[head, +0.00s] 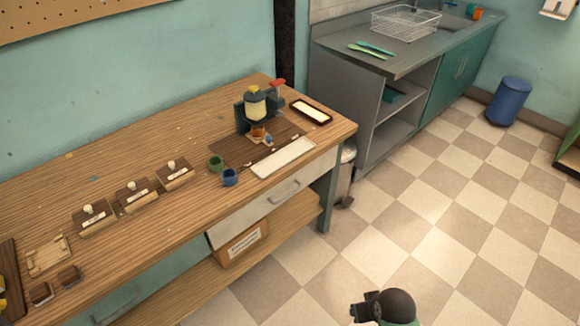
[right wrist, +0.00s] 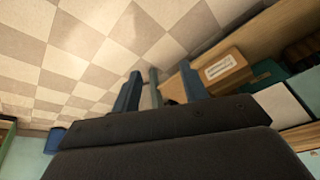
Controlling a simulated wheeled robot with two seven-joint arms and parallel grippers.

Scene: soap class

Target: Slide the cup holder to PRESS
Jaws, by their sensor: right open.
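A press-like machine (head: 255,105) with a pale yellow container and a red handle stands at the back right of the wooden bench in the head view. What looks like the cup holder (head: 259,137), a small piece with an amber cup and a blue part, sits at its foot on a dark brown board (head: 233,149). The PRESS label cannot be read. My right gripper is low over the floor at the bottom of the head view (head: 368,306), well away from the bench top. In the right wrist view its fingers (right wrist: 160,88) are apart, with nothing between them. My left gripper is out of view.
A green cup (head: 216,163) and a blue cup (head: 230,177) stand beside the board. A white tray (head: 283,158) lies at the bench's front edge. Several wooden blocks with pale knobs (head: 133,194) stand to the left. The checkered floor (head: 420,225) in front is clear.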

